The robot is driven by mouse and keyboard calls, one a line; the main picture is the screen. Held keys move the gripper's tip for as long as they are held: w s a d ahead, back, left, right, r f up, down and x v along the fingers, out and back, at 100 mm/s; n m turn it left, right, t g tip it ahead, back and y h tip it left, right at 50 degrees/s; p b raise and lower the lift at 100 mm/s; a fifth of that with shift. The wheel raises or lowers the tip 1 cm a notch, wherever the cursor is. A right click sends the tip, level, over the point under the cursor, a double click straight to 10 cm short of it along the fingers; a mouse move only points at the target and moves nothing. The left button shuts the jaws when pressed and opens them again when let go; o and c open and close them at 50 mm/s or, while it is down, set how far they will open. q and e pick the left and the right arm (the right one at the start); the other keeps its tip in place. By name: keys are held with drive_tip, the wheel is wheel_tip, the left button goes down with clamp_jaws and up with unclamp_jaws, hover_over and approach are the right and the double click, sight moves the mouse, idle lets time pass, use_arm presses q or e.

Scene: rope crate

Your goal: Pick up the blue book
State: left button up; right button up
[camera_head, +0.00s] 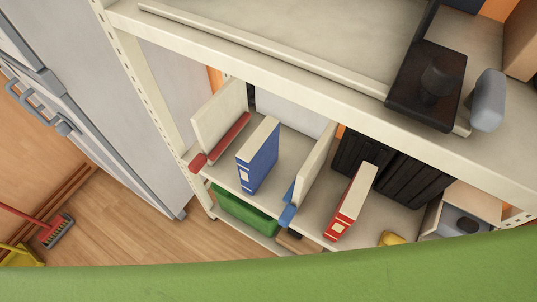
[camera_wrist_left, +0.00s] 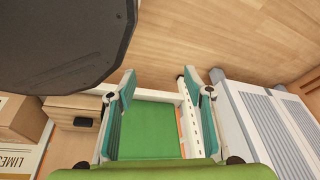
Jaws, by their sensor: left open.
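The blue book (camera_head: 262,160) stands upright on the middle shelf (camera_head: 226,172) of a cream rack in the head view, with its pale page edge on top. It stands between a white divider with a red base (camera_head: 217,115) and a white divider with a blue base (camera_head: 312,165). I cannot make out the book in the left wrist view. My left gripper (camera_wrist_left: 158,75) shows there with its two teal fingers apart and no book between them. Neither gripper is in the head view.
A red book (camera_head: 352,203) stands right of the blue-based divider, near black files (camera_head: 390,168). A green crate (camera_head: 245,212) is below the blue book.

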use_arm(q)
drive_tip(key=w+d+r+t+h, duration=0.2)
drive_tip(key=w+r+t, duration=0.3)
drive_tip(key=w+r, duration=0.6)
drive_tip(key=m+t+h, duration=0.4)
drive_tip(key=t+h, duration=0.2)
drive_tip(key=h, duration=0.2)
approach(242, 175)
drive_tip(key=w, duration=0.1)
drive_tip(key=b+x, duration=0.1)
drive_tip(key=x, duration=0.6)
drive_tip(key=shift+d+r, duration=0.2)
drive_tip(key=shift+d, duration=0.15)
drive_tip(key=shift+w+d+b, duration=0.35)
drive_tip(key=shift+w, duration=0.15)
drive_tip(key=x, duration=0.2)
drive_tip(key=b+x, duration=0.1)
drive_tip(key=x, duration=0.2)
drive_tip(key=shift+s+d+f+b, duration=0.1)
drive_tip(key=shift+s+d+b, duration=0.1)
drive_tip(key=shift+d+b, duration=0.15)
use_arm(e)
drive_tip(key=f, duration=0.3)
drive_tip(key=shift+s+f, duration=0.2)
drive_tip(key=shift+s, duration=0.15)
